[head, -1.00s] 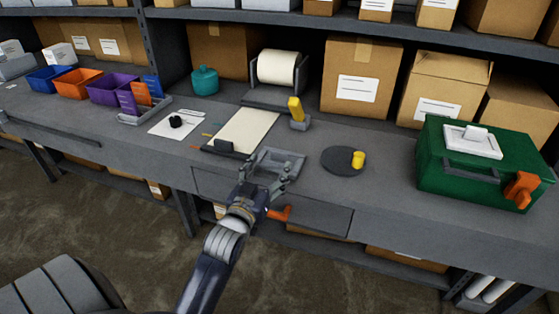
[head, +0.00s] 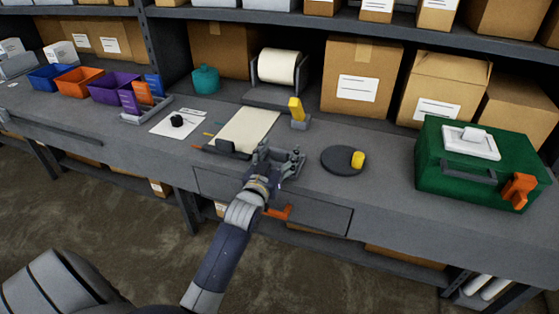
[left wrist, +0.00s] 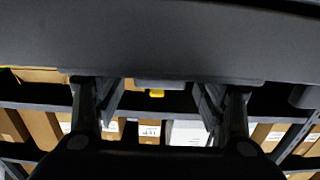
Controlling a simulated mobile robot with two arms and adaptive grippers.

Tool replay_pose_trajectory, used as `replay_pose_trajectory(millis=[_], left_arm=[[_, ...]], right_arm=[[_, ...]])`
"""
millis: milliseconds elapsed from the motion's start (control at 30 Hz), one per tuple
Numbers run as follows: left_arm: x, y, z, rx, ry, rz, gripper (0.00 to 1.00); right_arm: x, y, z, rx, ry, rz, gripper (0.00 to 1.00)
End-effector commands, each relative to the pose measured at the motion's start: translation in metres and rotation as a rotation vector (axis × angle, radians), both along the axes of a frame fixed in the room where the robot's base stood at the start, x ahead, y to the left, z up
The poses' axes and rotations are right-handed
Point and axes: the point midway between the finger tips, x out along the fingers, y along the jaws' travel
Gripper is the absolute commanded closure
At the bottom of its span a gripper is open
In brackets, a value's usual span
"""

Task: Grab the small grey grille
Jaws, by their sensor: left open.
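A small grey rectangular piece, which may be the grille, lies on the grey workbench (head: 385,193) near its front edge. My left gripper now covers most of it in the head view, so I cannot make out its slats. My left gripper (head: 280,154) is open above this spot, one finger to each side. In the left wrist view, the two fingers (left wrist: 160,100) stand wide apart, with a thin grey edge between them that I cannot identify. Whether the fingers touch anything is unclear. My right gripper is out of view.
A dark round disc with a yellow knob (head: 357,159) lies just right of the gripper. A yellow-handled tool (head: 296,108) stands behind it, beside a cream sheet (head: 248,128). A green toolbox (head: 470,175) is at right. An orange drawer handle (head: 277,212) lies below the arm.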

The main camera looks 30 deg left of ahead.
Motion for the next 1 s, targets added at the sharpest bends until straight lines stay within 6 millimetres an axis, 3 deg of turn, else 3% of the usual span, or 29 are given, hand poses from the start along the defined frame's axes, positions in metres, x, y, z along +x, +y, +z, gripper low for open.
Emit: replay_pose_trajectory(millis=[33,200,267,633,767,933,1000], left_arm=[[0.0,0.0,0.0,0.0,0.0,0.0,0.4],[0.0,0.0,0.0,0.0,0.0,0.0,0.78],[0.0,0.0,0.0,0.0,0.0,0.0,0.87],[0.0,0.0,0.003,0.001,-0.003,0.0,0.87],[0.0,0.0,0.012,0.002,-0.005,0.0,0.87],[0.0,0.0,0.038,0.003,-0.009,-0.001,0.87],[-0.013,-0.002,0.035,0.0,0.0,-0.001,0.87]], right_arm=[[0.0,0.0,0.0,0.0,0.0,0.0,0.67],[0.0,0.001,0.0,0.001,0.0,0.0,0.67],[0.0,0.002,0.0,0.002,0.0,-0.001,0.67],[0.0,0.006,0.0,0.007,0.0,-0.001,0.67],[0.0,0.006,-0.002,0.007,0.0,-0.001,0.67],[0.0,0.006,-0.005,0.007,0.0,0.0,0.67],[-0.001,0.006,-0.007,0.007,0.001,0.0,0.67]])
